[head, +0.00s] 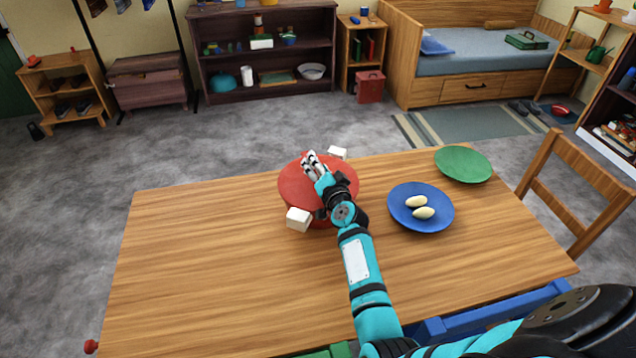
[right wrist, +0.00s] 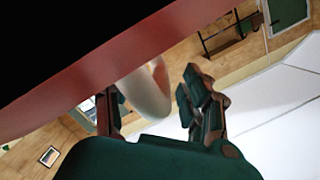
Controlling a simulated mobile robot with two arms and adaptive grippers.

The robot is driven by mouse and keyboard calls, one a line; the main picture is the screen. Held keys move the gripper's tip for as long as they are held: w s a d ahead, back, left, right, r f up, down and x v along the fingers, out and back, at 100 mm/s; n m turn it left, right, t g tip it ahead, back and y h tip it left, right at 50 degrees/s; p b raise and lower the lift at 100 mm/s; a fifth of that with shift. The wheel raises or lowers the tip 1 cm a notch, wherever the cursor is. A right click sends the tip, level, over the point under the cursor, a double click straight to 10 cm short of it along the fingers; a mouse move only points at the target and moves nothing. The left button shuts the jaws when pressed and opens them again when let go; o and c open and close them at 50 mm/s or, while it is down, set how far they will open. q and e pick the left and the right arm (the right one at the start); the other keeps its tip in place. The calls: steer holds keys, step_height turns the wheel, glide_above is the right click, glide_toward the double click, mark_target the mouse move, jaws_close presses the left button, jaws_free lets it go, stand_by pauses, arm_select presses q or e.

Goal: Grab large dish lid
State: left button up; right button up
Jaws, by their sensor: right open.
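The large red dish lid (head: 292,188) sits on a red dish on the wooden table, with pale block handles (head: 299,219) showing at two sides. My right gripper (head: 312,162) is over the lid and covers its middle. In the right wrist view my right gripper (right wrist: 155,100) is open, with its two fingers apart. A pale rounded handle (right wrist: 150,92) shows between the fingers, beside the red lid surface (right wrist: 60,95). I cannot tell whether the fingers touch it. My left gripper is not in view.
A blue plate (head: 405,217) with two pale egg-shaped items (head: 424,213) lies right of the dish. A green plate (head: 463,164) lies behind it. A wooden chair (head: 575,190) stands at the right. The left part of the table (head: 190,260) is clear.

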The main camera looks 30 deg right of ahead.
jaws_close()
stand_by(0.3)
steer(key=shift+r, duration=0.15)
